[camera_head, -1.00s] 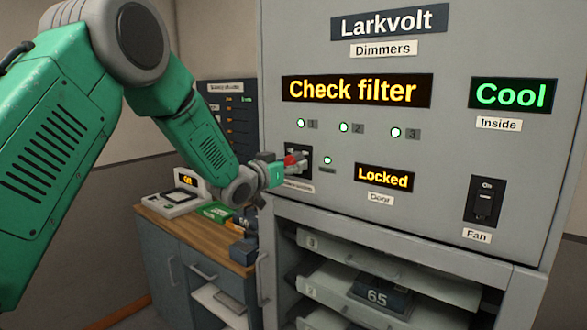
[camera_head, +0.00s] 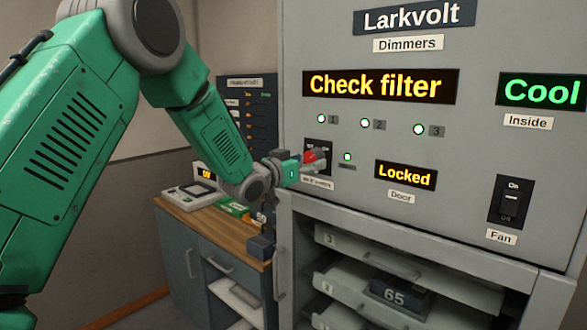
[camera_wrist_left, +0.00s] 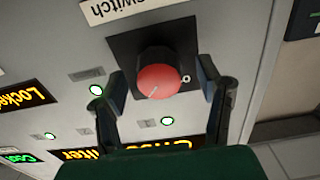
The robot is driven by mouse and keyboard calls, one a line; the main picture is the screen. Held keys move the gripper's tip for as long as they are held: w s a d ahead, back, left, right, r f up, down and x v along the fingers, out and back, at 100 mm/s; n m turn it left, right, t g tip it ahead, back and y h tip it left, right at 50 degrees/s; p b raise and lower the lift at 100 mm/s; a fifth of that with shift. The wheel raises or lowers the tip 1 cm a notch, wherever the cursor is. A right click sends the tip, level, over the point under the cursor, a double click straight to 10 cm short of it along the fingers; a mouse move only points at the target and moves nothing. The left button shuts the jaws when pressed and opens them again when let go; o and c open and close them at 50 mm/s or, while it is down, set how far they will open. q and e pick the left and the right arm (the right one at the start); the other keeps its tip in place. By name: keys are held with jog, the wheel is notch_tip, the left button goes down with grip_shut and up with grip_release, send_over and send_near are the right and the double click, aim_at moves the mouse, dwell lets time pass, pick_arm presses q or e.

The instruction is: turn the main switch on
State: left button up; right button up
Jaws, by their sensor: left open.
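The main switch is a round red knob (camera_wrist_left: 158,80) on a black plate in the left wrist view, under a label ending in "Switch". A white mark on its face points to the lower left in that view. In the head view the red knob (camera_head: 310,156) shows on the cabinet's lower left, partly covered by my gripper. My left gripper (camera_wrist_left: 172,92) is open, with one finger on each side of the knob. I cannot tell whether the fingers touch it. My right gripper is not in view.
The grey Larkvolt cabinet (camera_head: 465,65) shows "Check filter", "Cool" and "Locked", with several green lamps lit. A fan switch (camera_head: 511,200) sits at its right. Numbered trays (camera_head: 395,295) are below. A wooden-topped side cabinet (camera_head: 215,228) stands left, carrying a console (camera_head: 188,196).

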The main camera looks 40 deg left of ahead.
pick_arm(q)
jog(key=s+a, duration=0.1)
jog(key=s, duration=0.9)
jog(key=shift+s, duration=0.15)
jog(key=s+d+f+g+b, duration=0.2)
jog(key=s+d+f+g, duration=0.1)
jog(key=f, duration=0.8)
jog(key=s+d+f+g+b, duration=0.2)
jog(key=d+f, duration=0.1)
jog(key=f, duration=0.7)
jog(key=s+d+f+g+b, duration=0.2)
jog(key=s+f+g, duration=0.1)
jog(key=f, duration=0.8)
jog(key=s+d+f+g+b, duration=0.2)
jog(key=s+d+f+g, duration=0.2)
jog(key=s+f, duration=0.8)
jog(key=s+d+f+g+y+b, duration=0.1)
jog(key=s+d+f+g+b, duration=0.2)
jog(key=s+f, duration=1)
jog(key=s+d+g, duration=0.1)
jog(key=s+g, duration=0.1)
jog(key=s, duration=0.2)
jog(key=shift+b, duration=0.35)
jog(key=shift+d, duration=0.1)
